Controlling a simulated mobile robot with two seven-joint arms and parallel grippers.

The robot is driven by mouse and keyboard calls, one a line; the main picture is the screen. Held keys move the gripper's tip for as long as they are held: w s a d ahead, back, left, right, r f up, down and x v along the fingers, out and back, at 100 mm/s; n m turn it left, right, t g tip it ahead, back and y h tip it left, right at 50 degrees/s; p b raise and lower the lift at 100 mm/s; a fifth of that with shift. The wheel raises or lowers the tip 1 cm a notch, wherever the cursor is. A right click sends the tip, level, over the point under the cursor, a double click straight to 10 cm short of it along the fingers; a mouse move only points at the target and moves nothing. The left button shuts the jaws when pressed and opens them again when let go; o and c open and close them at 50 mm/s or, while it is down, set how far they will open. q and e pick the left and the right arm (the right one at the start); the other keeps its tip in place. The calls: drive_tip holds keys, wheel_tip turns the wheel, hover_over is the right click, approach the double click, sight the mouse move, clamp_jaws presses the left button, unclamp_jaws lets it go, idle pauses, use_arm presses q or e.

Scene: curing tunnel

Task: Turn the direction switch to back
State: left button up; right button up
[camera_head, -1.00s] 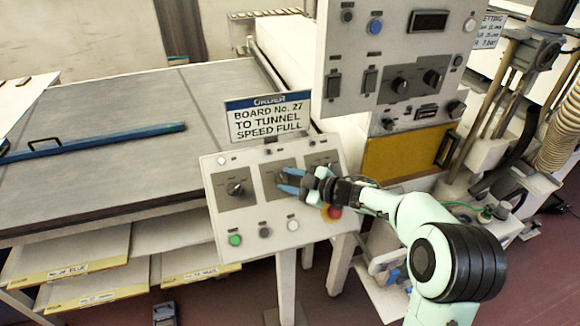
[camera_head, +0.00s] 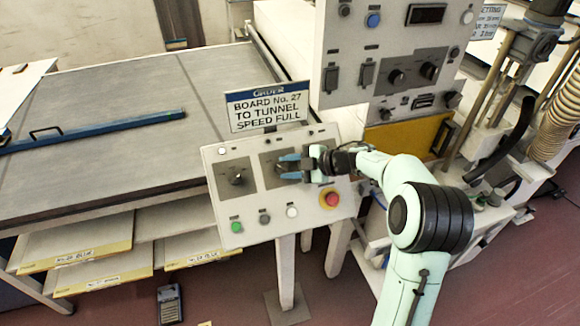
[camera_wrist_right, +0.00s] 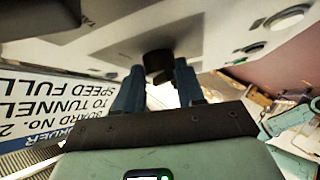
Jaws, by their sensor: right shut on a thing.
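A sloped white control panel (camera_head: 262,208) carries dark rotary knobs on grey plates. The left knob (camera_head: 236,177) stands free. My right gripper (camera_head: 287,168) is at the middle plate, its blue fingers shut on the middle knob. In the right wrist view the black middle knob (camera_wrist_right: 158,64) shows between the two fingertips (camera_wrist_right: 158,80). The knob labels are too small to read, and the knob's pointer is hidden by the fingers. My left gripper is not in view.
Below the knobs are a green button (camera_head: 236,227), a grey button (camera_head: 264,218), a white button (camera_head: 292,211) and a red stop button (camera_head: 331,198) close under my right wrist. A sign (camera_head: 268,106) stands behind the panel. A taller panel (camera_head: 390,50) rises behind.

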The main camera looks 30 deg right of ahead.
drive_tip(key=o, duration=1)
drive_tip(key=shift+a, duration=0.1)
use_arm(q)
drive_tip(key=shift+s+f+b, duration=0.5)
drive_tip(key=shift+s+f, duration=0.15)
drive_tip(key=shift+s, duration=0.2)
use_arm(e)
drive_tip(key=shift+v, duration=6.7)
drive_tip(key=shift+f, duration=0.1)
